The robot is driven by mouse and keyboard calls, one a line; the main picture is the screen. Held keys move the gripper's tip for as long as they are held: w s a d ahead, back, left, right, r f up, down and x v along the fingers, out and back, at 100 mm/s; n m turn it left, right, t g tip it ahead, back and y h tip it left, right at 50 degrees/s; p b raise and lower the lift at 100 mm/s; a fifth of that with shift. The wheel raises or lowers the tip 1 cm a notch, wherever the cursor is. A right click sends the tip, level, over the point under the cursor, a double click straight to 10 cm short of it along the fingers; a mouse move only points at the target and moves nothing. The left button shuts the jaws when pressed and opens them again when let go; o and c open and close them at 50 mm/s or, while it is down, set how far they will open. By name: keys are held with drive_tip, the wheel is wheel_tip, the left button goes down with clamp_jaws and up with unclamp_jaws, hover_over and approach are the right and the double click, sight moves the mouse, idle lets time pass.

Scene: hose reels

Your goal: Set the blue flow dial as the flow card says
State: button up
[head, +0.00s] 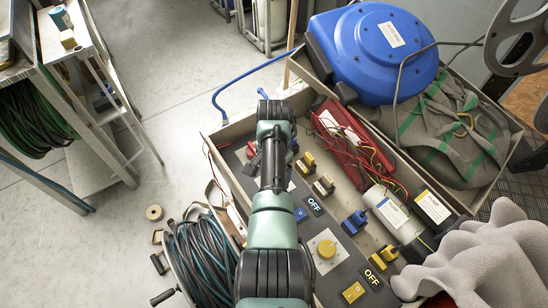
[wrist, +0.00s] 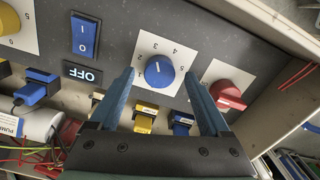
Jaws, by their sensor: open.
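The blue flow dial (wrist: 160,71) shows in the wrist view on a white plate with numbers around it, and a small pale mark is on its knob. My gripper (wrist: 160,74) is open, with one finger on each side of the dial and a gap to both. I cannot tell how far above the panel the fingertips are. In the head view my arm hides the dial; only an edge of its white plate (head: 291,186) shows. A card with a yellow stripe (head: 433,206) lies at the right in the head view; its writing is too small to read.
A red dial (wrist: 229,92) sits close to the right finger. A blue switch (wrist: 85,35) with an OFF sign (wrist: 82,73) and a yellow dial (head: 327,249) lie to the other side. Plugs and a red device (head: 345,145) with wires crowd the crate. A blue hose reel (head: 372,50) stands behind.

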wheel_tip(320, 180, up, 12)
drive_tip(key=shift+f+p, duration=0.15)
drive_tip(key=shift+p, duration=0.3)
